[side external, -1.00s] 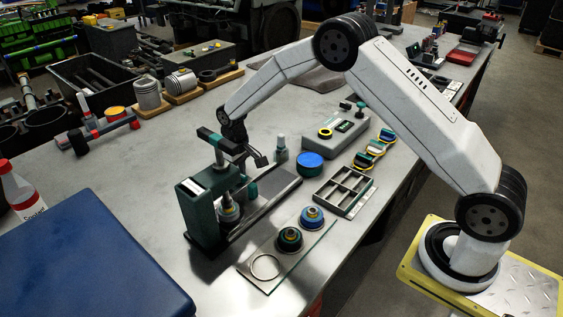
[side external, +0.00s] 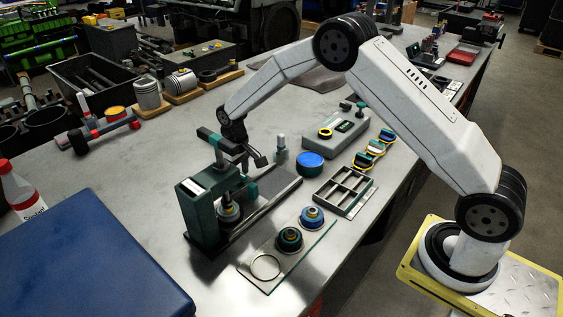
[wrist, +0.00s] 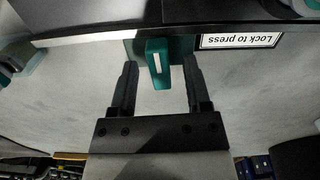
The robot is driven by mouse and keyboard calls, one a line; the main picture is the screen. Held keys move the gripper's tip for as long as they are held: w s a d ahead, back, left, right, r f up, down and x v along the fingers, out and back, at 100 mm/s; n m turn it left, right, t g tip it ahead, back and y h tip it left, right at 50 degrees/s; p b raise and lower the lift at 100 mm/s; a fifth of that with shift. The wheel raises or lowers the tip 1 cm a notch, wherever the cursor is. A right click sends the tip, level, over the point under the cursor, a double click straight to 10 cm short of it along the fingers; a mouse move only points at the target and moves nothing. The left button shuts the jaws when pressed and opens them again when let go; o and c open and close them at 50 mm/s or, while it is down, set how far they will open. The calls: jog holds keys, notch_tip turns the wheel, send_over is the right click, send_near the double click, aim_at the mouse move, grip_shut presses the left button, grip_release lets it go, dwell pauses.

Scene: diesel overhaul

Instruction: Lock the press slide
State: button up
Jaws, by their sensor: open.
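The green press (side external: 205,212) stands on the bench with its slide bed (side external: 276,196) running off to the right. A round part (side external: 229,211) sits under its ram. In the wrist view, a teal lock tab (wrist: 158,64) with a white stripe projects from the dark slide edge, beside an upside-down "Lock to press" label (wrist: 241,41). My gripper (wrist: 160,70) is open, with one finger on each side of the tab and visible gaps to it. In the side view, the arm's end reaches down behind the press, and its fingers are partly hidden there.
A glass plate with a ring (side external: 265,267) and two round stacks (side external: 290,239) lies in front of the press. A divided tray (side external: 343,191), a blue disc (side external: 310,163) and a small bottle (side external: 281,150) stand to its right.

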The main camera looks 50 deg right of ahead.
jog(key=shift+r, duration=2.75)
jog(key=shift+r, duration=0.1)
notch_tip(320, 180, up, 4)
jog(key=shift+f, duration=0.1)
jog(key=s+d+t, duration=0.1)
jog(key=s+t, duration=0.1)
jog(key=s, duration=2.3)
jog(key=shift+s+d+m+t, duration=0.25)
jog(key=shift+s+m+t, duration=0.05)
